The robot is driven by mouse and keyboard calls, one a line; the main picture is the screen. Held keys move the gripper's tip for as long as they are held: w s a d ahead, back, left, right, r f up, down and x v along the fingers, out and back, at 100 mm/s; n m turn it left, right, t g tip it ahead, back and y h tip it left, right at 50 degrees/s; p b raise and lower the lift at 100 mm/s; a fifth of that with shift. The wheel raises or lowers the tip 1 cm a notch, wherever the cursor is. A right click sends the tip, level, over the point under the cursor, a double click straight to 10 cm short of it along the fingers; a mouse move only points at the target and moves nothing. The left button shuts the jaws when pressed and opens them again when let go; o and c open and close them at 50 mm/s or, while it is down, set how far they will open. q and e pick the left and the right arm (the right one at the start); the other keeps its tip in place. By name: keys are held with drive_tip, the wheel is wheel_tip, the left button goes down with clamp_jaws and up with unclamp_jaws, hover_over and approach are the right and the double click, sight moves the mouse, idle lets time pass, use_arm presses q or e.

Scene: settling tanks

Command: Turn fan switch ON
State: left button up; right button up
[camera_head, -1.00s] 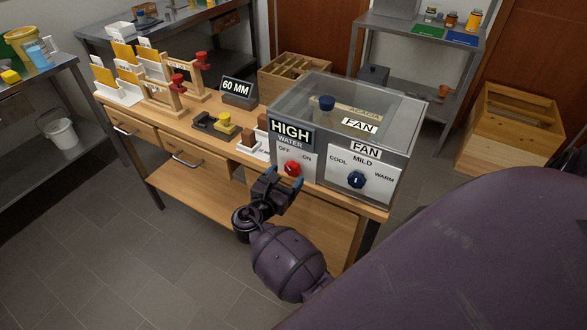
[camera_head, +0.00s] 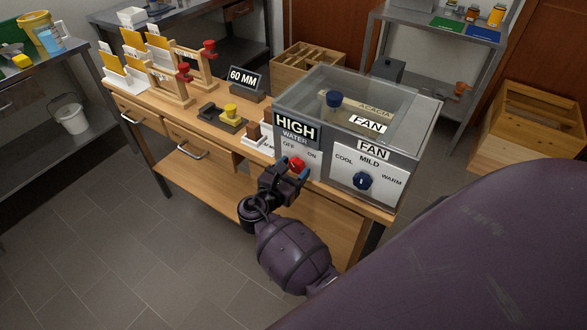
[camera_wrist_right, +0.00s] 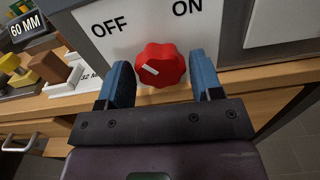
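The clear-topped box (camera_head: 424,135) on the wooden bench has a white panel marked OFF and ON, with a red knob (camera_head: 297,164). My right gripper (camera_head: 291,172) is at this knob. Its blue fingertips are open, one on each side of the knob, with gaps visible. A blue knob (camera_head: 362,181) sits on the panel under the FAN label, marked COOL, MILD and WARM. My left gripper is out of view.
A sign reading HIGH WATER (camera_head: 296,129) is above the red knob. The bench (camera_head: 140,98) also holds a 60 MM sign (camera_head: 246,81), a black and yellow block tool (camera_head: 225,116) and wooden stands. The floor in front is clear.

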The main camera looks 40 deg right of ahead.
drive_tip(key=c, duration=0.6)
